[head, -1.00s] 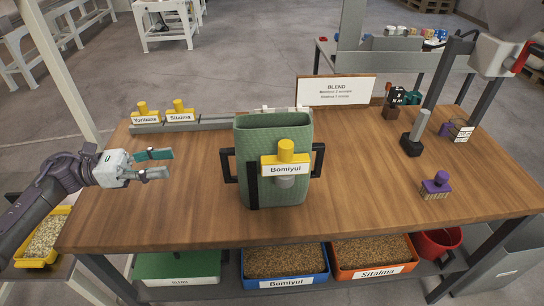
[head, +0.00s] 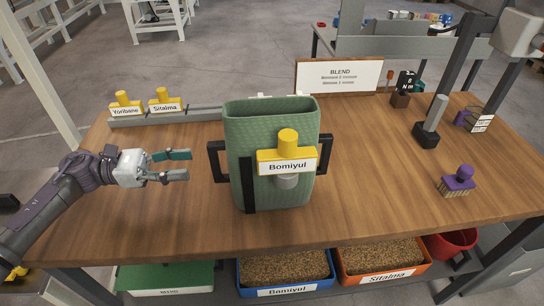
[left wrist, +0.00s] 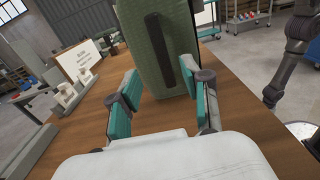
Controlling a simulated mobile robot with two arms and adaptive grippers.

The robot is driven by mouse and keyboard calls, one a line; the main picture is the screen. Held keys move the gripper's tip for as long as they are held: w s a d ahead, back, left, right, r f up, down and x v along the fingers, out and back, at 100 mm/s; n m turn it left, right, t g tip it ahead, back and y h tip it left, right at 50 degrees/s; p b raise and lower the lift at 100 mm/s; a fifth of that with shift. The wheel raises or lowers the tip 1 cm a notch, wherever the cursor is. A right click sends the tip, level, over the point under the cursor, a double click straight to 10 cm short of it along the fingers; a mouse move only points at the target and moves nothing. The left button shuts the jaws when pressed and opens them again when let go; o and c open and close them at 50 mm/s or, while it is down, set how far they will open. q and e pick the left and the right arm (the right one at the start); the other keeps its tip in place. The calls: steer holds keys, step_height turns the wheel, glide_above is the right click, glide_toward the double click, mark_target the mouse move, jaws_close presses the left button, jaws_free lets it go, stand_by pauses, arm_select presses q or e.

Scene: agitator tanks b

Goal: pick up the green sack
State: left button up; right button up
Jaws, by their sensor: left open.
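The green sack (head: 232,135) stands upright and open-topped on the wooden table, with a black handle on each side. A yellow-knobbed "Bomiyul" tag (head: 287,160) is on its front. My left gripper (head: 190,165) is open and empty, to the left of the sack and apart from it, fingers pointing toward its left black handle (head: 216,161). In the left wrist view the open fingers (left wrist: 162,105) frame the lower part of the sack (left wrist: 147,52) and its handle (left wrist: 187,68) ahead. My right gripper is not in view.
"Yoribine" (head: 125,106) and "Sitalma" (head: 165,102) tags sit on a grey rail at the back left. A BLEND sign (head: 338,76) stands behind the sack. A purple-topped brush (head: 457,181) and stamp-like items lie at the right. Bins of grain (head: 285,267) are below. The front-left tabletop is clear.

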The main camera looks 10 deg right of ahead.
mark_target(211, 165)
arm_select(q)
steer(key=d+p, duration=0.1)
steer(key=d, duration=0.2)
steer(key=d+p, duration=0.1)
steer(key=d, duration=0.3)
steer(key=shift+s+f+p, duration=0.1)
steer(key=shift+s+p, duration=0.1)
steer(key=shift+p, duration=0.15)
steer(key=shift+d+f, duration=0.15)
steer(key=shift+d, duration=0.4)
jaws_close()
